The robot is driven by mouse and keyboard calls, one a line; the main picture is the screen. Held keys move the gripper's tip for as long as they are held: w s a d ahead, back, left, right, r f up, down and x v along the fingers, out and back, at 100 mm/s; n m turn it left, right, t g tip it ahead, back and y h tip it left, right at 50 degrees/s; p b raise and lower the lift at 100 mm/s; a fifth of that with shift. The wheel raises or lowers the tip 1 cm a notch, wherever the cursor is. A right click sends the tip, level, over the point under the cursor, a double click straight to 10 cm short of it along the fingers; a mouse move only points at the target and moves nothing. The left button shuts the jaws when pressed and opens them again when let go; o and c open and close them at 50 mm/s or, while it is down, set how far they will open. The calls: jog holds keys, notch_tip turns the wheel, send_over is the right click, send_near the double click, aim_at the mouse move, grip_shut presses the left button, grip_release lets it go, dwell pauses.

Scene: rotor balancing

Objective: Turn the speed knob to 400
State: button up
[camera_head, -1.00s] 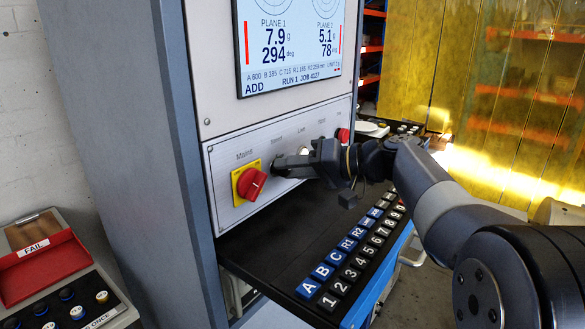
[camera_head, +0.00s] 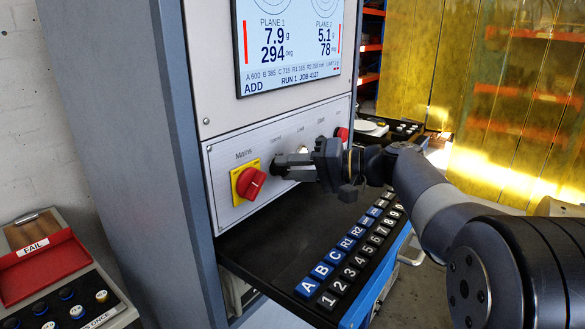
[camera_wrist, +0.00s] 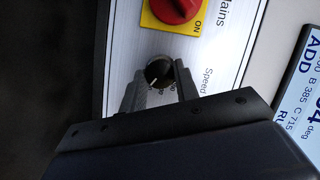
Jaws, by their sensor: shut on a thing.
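The speed knob (camera_wrist: 158,74) is a dark round knob with a light pointer line, on the silver panel beside the word "Speed" in the wrist view. My gripper (camera_wrist: 160,82) is shut on it, with one finger on each side.
The red mains switch (camera_head: 250,183) on its yellow plate is close left of my gripper. A red button (camera_head: 341,134) is farther right. The keyboard shelf (camera_head: 262,250) juts out below. The screen (camera_head: 290,45) is above.

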jog(key=o, duration=1)
jog(key=shift+c, duration=0.2)
jog(key=v, duration=1)
jog(key=shift+d+b, duration=0.3)
jog(key=shift+d, duration=0.1)
jog(key=x, duration=1)
jog(key=shift+a+p, duration=0.3)
jog(key=shift+a, duration=0.15)
